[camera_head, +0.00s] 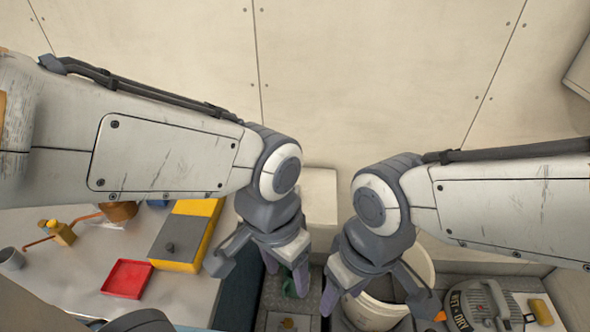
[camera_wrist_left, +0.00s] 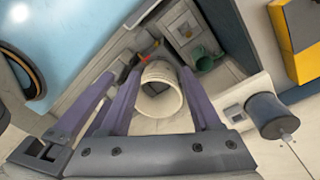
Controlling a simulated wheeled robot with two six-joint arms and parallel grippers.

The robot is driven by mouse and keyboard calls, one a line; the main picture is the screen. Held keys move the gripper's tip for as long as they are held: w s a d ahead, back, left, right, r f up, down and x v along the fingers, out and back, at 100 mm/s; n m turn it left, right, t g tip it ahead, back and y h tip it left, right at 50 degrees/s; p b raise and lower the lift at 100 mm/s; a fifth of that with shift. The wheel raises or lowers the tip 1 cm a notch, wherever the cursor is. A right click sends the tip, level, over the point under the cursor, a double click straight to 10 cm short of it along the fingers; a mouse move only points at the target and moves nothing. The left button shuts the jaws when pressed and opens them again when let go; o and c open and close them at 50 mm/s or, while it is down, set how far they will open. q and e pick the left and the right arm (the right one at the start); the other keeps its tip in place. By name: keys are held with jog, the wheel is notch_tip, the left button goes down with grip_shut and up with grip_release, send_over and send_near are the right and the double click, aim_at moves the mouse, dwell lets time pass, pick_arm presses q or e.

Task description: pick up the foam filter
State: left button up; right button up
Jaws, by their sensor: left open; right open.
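I cannot pick out the foam filter with certainty. A dark grey cylinder (camera_wrist_left: 272,116) at the right of the left wrist view may be it; it is outside the fingers. My left gripper (camera_head: 286,275) is open and empty, pointing down near the middle of the head view. Its purple fingers (camera_wrist_left: 160,76) frame a white bucket (camera_wrist_left: 160,82) lower down in the left wrist view.
A grey round machine head (camera_head: 482,306) lies right of the bucket, beside a yellow block (camera_head: 540,311). On the left worktop (camera_head: 75,285) are a red tray (camera_head: 127,279), a yellow-and-grey box (camera_head: 184,238) and a small grey cup (camera_head: 11,259). A green mug (camera_wrist_left: 203,59) sits low down.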

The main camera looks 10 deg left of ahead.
pick_arm(q)
jog(key=w+a+r+n+p, duration=0.1)
jog(key=w+r, duration=0.1)
jog(key=w, duration=0.9)
jog(key=w+r+n, duration=0.1)
jog(key=w+r, duration=0.2)
jog(key=w, duration=0.8)
jog(key=w+a+f, duration=0.1)
jog(key=w+a, duration=0.2)
jog(key=w, duration=0.1)
jog(key=w+a+f+n+p, duration=0.1)
jog(key=w+a+f, duration=0.1)
jog(key=w+a, duration=0.2)
jog(key=w+a+f+n+y+p, duration=0.1)
jog(key=w+a+f, duration=0.1)
jog(key=w, duration=0.3)
jog(key=shift+a+f, duration=0.15)
jog(key=shift+a, duration=0.55)
jog(key=shift+f, duration=0.35)
jog(key=f+p, duration=0.2)
jog(key=f, duration=0.2)
jog(key=shift+w+a+f+p, duration=0.25)
jog(key=shift+w+f+p, duration=0.05)
jog(key=shift+f+p, duration=0.1)
jog(key=shift+f, duration=0.3)
grip_shut()
